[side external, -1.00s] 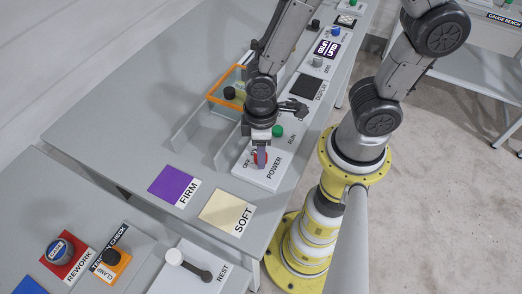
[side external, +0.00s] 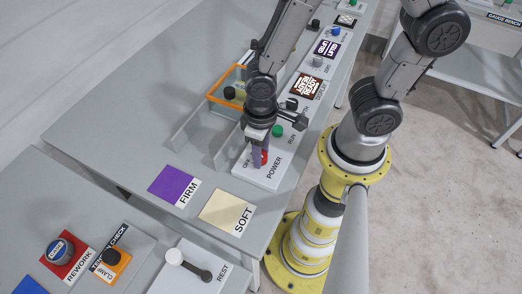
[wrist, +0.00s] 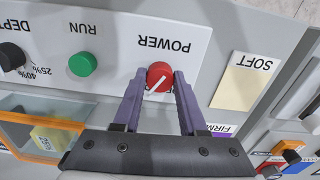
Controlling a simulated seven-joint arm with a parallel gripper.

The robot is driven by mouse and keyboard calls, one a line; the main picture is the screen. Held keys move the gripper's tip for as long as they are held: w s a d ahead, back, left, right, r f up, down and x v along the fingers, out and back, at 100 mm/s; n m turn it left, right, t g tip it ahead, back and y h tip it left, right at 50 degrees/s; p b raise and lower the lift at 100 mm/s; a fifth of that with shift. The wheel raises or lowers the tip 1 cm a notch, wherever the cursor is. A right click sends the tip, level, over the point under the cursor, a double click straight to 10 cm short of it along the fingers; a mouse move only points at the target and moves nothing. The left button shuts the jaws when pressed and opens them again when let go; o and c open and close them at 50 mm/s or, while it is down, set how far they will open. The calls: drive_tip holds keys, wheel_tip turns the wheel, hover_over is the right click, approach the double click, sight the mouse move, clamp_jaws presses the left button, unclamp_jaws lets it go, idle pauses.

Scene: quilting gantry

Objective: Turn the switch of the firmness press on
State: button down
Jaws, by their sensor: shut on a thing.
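The red POWER knob (wrist: 160,76) with a white pointer line sits on the white control panel of the firmness press; the line slants diagonally in the wrist view. My gripper (wrist: 161,80) is shut on the knob, with one purple finger on each side. In the side view my gripper (side external: 260,161) points down at the panel and mostly hides the knob; the OFF label shows at its left. The DISPLAY screen (side external: 306,87) on the same panel is lit brown with white lettering.
The green RUN button (wrist: 82,64) and black DEPTH knob (wrist: 12,57) are beside the POWER knob. An orange-framed clear box (side external: 229,88) stands behind. Purple FIRM (side external: 173,186) and cream SOFT (side external: 227,209) pads lie on the table. The table's left is clear.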

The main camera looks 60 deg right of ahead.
drive_tip(key=shift+c, duration=2.2)
unclamp_jaws()
wheel_tip(320, 180, up, 14)
drive_tip(key=s+d+r+t, duration=0.3)
drive_tip(key=d+r+t, duration=0.2)
drive_tip(key=d+r, duration=0.4)
drive_tip(key=shift+s+d+m+t, duration=0.25)
drive_tip(key=shift+m+t, duration=0.05)
